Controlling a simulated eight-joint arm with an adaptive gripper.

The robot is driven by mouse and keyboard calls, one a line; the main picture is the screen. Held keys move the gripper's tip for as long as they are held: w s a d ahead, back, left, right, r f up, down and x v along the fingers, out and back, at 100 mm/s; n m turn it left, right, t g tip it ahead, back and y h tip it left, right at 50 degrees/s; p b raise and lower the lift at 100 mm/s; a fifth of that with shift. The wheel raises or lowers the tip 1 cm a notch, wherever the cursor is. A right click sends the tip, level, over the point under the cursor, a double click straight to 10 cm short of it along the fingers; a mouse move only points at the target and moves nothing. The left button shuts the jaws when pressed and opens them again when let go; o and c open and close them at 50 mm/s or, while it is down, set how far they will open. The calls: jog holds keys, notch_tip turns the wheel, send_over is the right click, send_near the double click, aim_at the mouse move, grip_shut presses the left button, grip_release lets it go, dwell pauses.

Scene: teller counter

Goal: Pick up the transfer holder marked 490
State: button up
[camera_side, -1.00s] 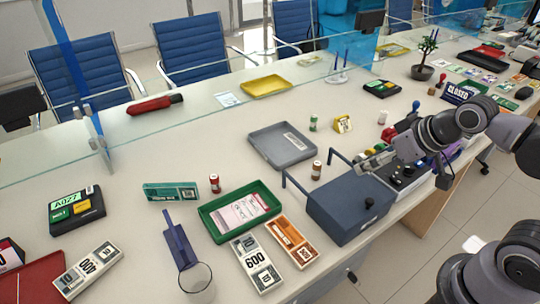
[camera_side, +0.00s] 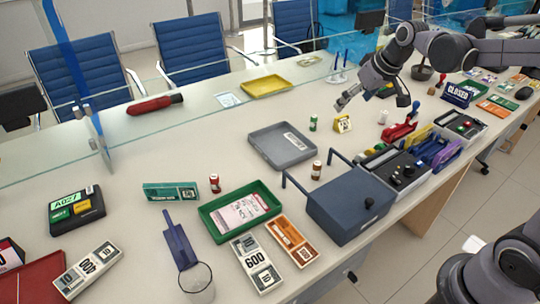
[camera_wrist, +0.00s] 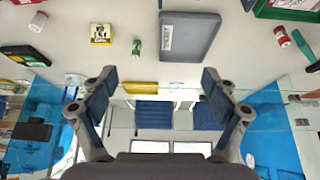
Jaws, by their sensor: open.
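A white holder (camera_side: 88,270) with dark print lies at the lower left in the side view; its number looks like 400 or 490, too small to be sure. My gripper (camera_side: 375,99) is open and empty, raised over the counter at the right, far from these holders. Its two spread fingers also show in the wrist view (camera_wrist: 160,82), where no white holder is seen.
A glass divider (camera_side: 97,140) stands at the left. A yellow numbered block (camera_side: 343,124) is near my gripper.

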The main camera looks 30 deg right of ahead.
jog(key=w+d+f, duration=0.4)
jog(key=w+d, duration=0.4)
jog(key=g, duration=0.1)
send_near(343, 119)
jog(key=x, duration=0.5)
jog(key=shift+a+f, duration=0.15)
jog(key=shift+f, duration=0.15)
jog(key=shift+x, duration=2.55)
jog(key=shift+r, duration=0.1)
jog(key=c, duration=1.2)
